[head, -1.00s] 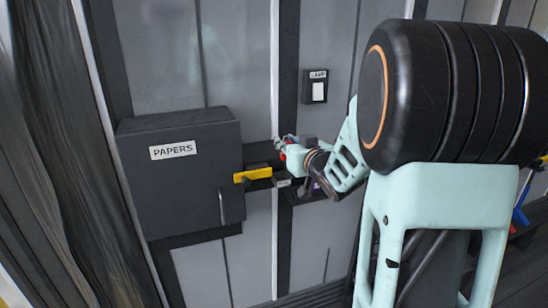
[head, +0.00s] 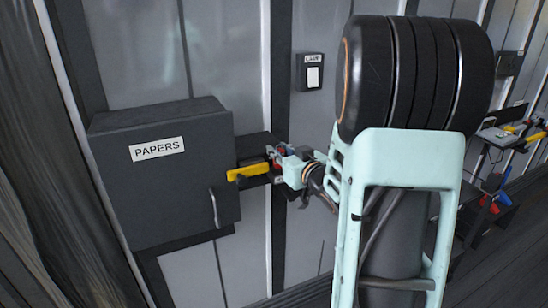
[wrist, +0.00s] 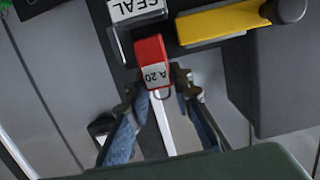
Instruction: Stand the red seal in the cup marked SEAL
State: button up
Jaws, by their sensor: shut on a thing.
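The red seal (wrist: 150,50), marked A 20, has a red block head and a pale strip hanging from it. My gripper (wrist: 157,84) is shut on the seal, with one finger on each side just below the red head. In the head view the seal (head: 278,152) is a small red spot at the tip of my gripper (head: 276,158). A white SEAL label (wrist: 137,9) shows upside down at the top of the wrist view, just beyond the seal's head. The cup's opening is not visible, and I cannot tell whether the seal touches the cup.
A yellow handle (wrist: 222,21) projects close beside the SEAL label; it also shows in the head view (head: 247,171). The dark PAPERS box (head: 205,160) stands to its left. A LAMP switch (head: 312,72) is on the wall above. A cluttered shelf (head: 500,137) is far right.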

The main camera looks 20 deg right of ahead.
jog(key=shift+a+f, duration=0.15)
jog(key=shift+f, duration=0.7)
jog(key=shift+r, duration=0.1)
